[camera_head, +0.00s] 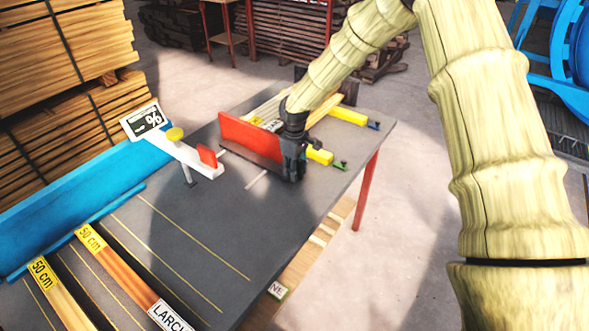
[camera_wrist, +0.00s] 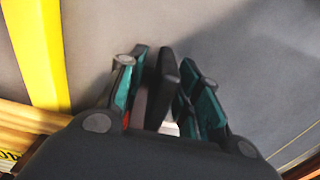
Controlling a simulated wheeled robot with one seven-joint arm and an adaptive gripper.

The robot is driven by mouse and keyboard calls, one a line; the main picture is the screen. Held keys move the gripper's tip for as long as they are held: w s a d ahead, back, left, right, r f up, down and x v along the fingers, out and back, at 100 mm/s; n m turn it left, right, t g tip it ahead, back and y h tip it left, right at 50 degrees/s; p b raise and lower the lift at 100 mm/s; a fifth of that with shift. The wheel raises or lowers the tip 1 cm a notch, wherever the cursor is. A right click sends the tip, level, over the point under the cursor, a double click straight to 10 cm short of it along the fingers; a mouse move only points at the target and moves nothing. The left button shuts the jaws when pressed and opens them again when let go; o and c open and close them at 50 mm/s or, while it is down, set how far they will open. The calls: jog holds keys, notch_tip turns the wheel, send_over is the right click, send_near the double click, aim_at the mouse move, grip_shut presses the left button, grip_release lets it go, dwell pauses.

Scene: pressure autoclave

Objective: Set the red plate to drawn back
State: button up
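A large upright red plate (camera_head: 250,138) stands across the dark grey table near its far right end. My gripper (camera_head: 293,172) points down at the plate's right end, close against it; I cannot tell whether they touch. A brownish-grey strip and a trace of red show low between the fingers. Whether they hold an edge or handle is unclear. My gripper hides the plate's near right end.
A blue fence (camera_head: 85,203) and wooden boards (camera_head: 125,275) occupy the left. The table's middle is clear.

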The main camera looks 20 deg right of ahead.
jog(key=shift+c, duration=0.4)
grip_shut()
jog(key=s+a, duration=0.4)
jog(key=a, duration=0.1)
jog(key=s+a+p, duration=0.1)
jog(key=s+a, duration=0.1)
jog(key=a, duration=0.1)
jog(key=shift+s+a, duration=0.2)
jog(key=shift+o, duration=0.4)
grip_release()
jog(key=shift+s+a, duration=0.1)
jog(key=shift+a, duration=0.05)
